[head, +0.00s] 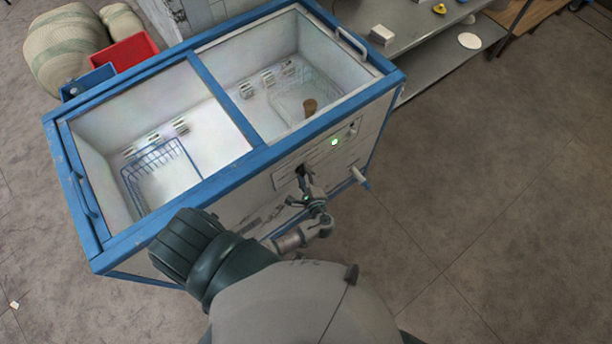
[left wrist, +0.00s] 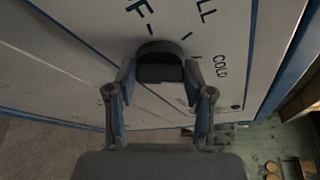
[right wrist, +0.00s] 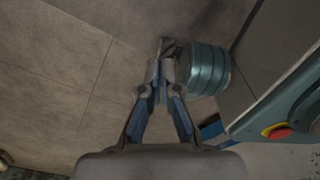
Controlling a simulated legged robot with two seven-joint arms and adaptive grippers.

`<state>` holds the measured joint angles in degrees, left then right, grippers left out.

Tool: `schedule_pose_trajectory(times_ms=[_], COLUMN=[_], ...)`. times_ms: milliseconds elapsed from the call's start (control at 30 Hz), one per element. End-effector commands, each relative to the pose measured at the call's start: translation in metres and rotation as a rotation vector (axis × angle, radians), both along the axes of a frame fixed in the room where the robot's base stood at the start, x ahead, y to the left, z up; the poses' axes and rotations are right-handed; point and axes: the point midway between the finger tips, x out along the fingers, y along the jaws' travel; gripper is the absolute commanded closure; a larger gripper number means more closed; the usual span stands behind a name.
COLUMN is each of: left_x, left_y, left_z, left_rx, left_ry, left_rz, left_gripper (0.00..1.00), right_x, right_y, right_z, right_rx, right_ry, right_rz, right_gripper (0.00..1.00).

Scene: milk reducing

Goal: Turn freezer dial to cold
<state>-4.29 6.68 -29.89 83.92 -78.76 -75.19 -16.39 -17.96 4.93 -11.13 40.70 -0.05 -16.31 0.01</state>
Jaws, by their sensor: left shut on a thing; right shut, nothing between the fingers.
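The freezer (head: 216,185) is a white chest with a blue frame and sliding glass lids. Its dial (left wrist: 160,50) is a dark round knob on the front panel, with printed marks including "COLD" to its right in the left wrist view. My left gripper (left wrist: 160,85) is shut on the dial; in the head view the gripper (head: 302,172) reaches the freezer's front panel. The dial is mostly hidden by the fingers there. My right gripper (right wrist: 160,70) is shut and empty, seen in the right wrist view over the floor; it cannot be made out in the head view.
A green light (head: 334,142) glows on the freezer panel. Wire baskets (head: 160,170) and a brown item (head: 310,107) are inside the freezer. A grey shelf (head: 420,60) stands behind at right. A red bin (head: 128,52) is at back left. Floor at right is clear.

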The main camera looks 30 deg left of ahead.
Motion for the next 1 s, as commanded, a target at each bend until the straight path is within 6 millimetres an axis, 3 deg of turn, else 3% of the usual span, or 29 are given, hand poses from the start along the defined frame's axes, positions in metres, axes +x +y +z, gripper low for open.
schedule_pose_trajectory(times_ms=[300, 733, 767, 800, 833, 1000], left_x=[0.000, 0.000, 0.000, 0.000, 0.000, -0.001], left_y=[0.002, 0.003, 0.003, 0.003, 0.003, 0.001], left_z=[-0.001, 0.000, 0.000, 0.000, 0.000, 0.000], left_rx=[-0.029, -0.031, -0.031, -0.031, -0.031, -0.032], left_ry=[-0.076, -0.082, -0.082, -0.082, -0.082, -0.080], left_rz=[0.003, 0.004, 0.004, 0.004, 0.004, 0.003], left_gripper=[0.83, 0.83, 0.41, 0.31, 0.23, 0.23], right_x=[0.026, 0.028, 0.028, 0.028, 0.028, 0.028], right_y=[0.009, 0.010, 0.010, 0.010, 0.010, 0.010], right_z=[0.003, 0.004, 0.004, 0.004, 0.004, 0.004], right_rx=[0.006, 0.007, 0.007, 0.007, 0.007, 0.007], right_ry=[-0.011, -0.010, -0.010, -0.010, -0.010, -0.010], right_rz=[-0.004, -0.004, -0.004, -0.004, -0.004, -0.004], right_gripper=[1.00, 1.00, 1.00, 1.00, 1.00, 1.00])
